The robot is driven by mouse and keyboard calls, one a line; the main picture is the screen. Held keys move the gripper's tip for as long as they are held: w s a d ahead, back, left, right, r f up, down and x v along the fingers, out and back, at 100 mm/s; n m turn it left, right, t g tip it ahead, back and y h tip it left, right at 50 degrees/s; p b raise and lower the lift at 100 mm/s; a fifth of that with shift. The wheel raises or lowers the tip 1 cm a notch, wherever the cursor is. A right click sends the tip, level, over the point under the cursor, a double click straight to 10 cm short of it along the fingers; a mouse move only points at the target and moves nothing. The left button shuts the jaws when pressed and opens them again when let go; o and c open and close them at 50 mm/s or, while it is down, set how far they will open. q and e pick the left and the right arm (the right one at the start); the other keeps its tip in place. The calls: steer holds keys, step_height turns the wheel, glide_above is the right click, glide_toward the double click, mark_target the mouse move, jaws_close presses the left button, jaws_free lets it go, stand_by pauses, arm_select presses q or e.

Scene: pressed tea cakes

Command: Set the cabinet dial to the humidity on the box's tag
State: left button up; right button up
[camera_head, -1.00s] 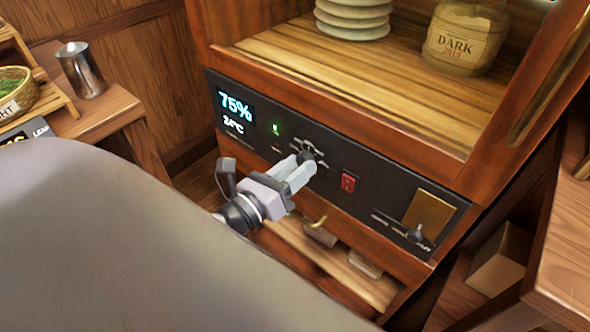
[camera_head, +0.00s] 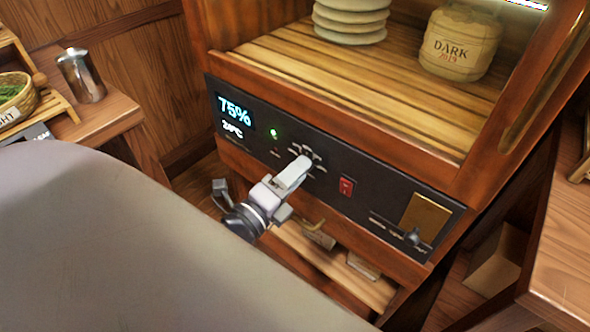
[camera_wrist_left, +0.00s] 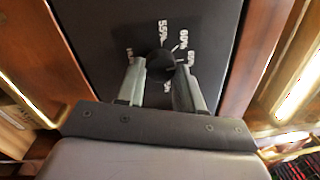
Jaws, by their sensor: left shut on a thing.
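The cabinet (camera_head: 420,140) has a black control panel (camera_head: 385,205) with a lit display (camera_head: 234,112) reading 75% and 24°C. The dial (camera_wrist_left: 160,61) is a dark round knob, mostly hidden by my fingers in the head view. My left gripper (camera_head: 303,162) is shut on the dial; in the left wrist view its two fingers (camera_wrist_left: 160,72) stand either side of it. White marks ring the dial, with 55% and 60% legible there. I cannot make out any box tag bearing a humidity. My right gripper is not in view.
A red switch (camera_head: 346,187) sits right of the dial, then a small lever (camera_head: 414,237) below a brass plate (camera_head: 424,212). Stacked pale discs (camera_head: 350,20) and a wrapped container marked DARK 2019 (camera_head: 460,45) stand on the shelf above. A metal cup (camera_head: 80,75) stands left.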

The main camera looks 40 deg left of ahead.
arm_select(q)
steer(key=shift+r+n+g+y+p, duration=0.15)
steer(key=shift+n+y+p, duration=0.15)
steer(key=shift+n+p, duration=2.75)
steer(key=shift+r+n+g+y+p, duration=0.25)
steer(key=shift+n+p, duration=1.25)
steer(key=shift+n, duration=3.05)
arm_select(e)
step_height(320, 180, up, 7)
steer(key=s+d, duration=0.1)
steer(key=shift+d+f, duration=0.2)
arm_select(q)
steer(key=shift+f, duration=0.2)
steer(key=o, duration=1)
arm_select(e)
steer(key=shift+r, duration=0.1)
arm_select(q)
steer(key=shift+o, duration=0.2)
steer(key=s, duration=0.7)
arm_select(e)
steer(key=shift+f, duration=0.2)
arm_select(q)
steer(key=shift+s+f, duration=0.1)
